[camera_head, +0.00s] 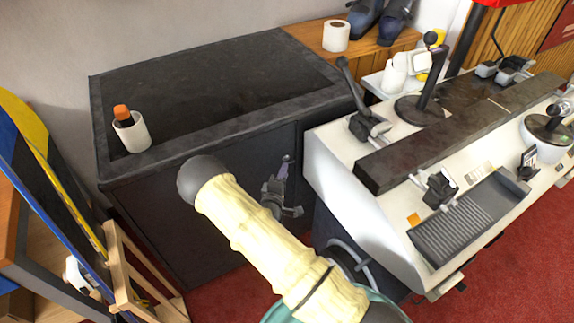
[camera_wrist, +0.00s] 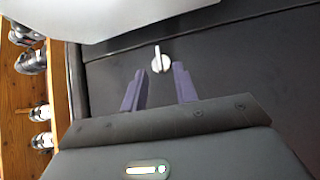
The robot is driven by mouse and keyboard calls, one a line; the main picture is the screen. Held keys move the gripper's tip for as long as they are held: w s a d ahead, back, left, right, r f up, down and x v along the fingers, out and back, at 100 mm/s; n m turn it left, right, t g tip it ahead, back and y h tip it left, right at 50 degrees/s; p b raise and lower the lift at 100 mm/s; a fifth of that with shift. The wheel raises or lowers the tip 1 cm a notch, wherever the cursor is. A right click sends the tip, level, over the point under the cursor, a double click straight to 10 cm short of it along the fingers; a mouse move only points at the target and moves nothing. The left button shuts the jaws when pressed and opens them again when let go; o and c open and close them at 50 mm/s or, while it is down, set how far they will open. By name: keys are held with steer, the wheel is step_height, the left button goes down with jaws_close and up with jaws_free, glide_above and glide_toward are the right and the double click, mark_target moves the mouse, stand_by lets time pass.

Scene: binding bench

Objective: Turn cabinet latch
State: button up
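The cabinet (camera_head: 215,205) is a dark box with a dark door front and a black top, left of centre in the head view. Its latch (camera_wrist: 160,61) is a small light-grey turn handle on the dark door in the wrist view, with its bar nearly upright in the picture. My gripper (camera_head: 283,168) is in front of the door, near its right edge. In the wrist view my gripper (camera_wrist: 159,68) has its two purple fingers apart, with the latch showing between and just past their tips. Nothing is held. Whether a finger touches the latch cannot be told.
A white cup with an orange-capped item (camera_head: 131,131) stands on the cabinet top. A white counter (camera_head: 335,165) with several devices stands close on the right. A wooden easel-like frame (camera_head: 140,280) is at the lower left. Red carpet (camera_head: 225,290) shows below.

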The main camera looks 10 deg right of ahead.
mark_target(288, 161)
steer(key=x, duration=0.4)
steer(key=shift+w+d, duration=0.15)
steer(key=shift+w, duration=0.1)
jaws_close()
